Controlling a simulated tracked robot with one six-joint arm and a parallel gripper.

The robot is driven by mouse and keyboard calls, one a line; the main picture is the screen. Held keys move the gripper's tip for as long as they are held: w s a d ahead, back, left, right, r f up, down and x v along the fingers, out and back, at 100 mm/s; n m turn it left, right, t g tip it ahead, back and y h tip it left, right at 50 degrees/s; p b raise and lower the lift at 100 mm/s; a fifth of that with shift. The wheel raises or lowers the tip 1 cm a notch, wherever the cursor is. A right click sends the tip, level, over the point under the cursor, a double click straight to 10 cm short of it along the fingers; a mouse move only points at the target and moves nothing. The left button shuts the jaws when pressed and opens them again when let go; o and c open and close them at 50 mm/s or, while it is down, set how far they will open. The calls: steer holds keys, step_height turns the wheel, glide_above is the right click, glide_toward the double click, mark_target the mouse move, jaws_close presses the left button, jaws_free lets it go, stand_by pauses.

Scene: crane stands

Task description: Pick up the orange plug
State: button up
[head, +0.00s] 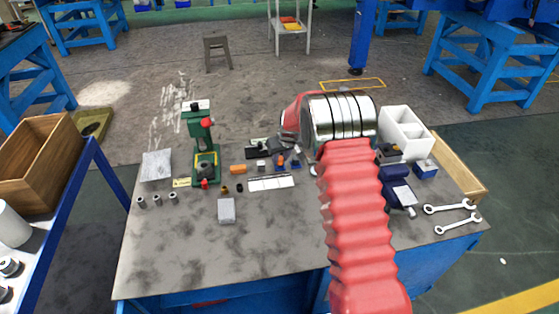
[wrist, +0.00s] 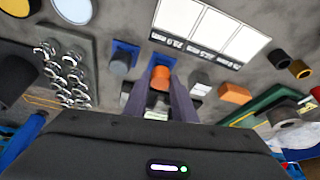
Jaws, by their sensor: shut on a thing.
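The orange plug (wrist: 160,77) is a short cylinder, seen in the wrist view between the tips of my gripper (wrist: 162,84). The two dark fingers stand on either side of it and are shut on it. A blue holder (wrist: 158,57) shows right behind the plug; I cannot tell whether the plug still touches it. In the head view my red arm and its silver wrist section cover much of the area around the gripper, and I cannot make out the fingers or the plug clearly there.
A blue holder with a grey plug (wrist: 122,62) stands close to the left. A white-panelled size card (wrist: 212,32) lies beyond. An orange block (wrist: 235,93) lies to the right. A green press (head: 205,160) and white bin (head: 404,132) stand on the bench; its front left is mostly clear.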

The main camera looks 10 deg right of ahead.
mark_target(281, 161)
step_height(281, 161, up, 9)
stand_by(0.4)
steer(key=shift+r, duration=0.1)
steer(key=o, duration=0.5)
steer(key=shift+c, duration=0.2)
steer(key=c, duration=0.3)
steer(key=s+r, duration=0.1)
steer(key=s, duration=0.6)
steer(key=s+r+m, duration=0.1)
steer(key=s, duration=0.5)
steer(key=s+r+m, duration=0.1)
steer(key=s+r, duration=0.1)
steer(key=s, duration=0.5)
steer(key=shift+s+a+r+h, duration=0.1)
steer(key=shift+s+a+h, duration=0.15)
steer(key=shift+s+h, duration=0.15)
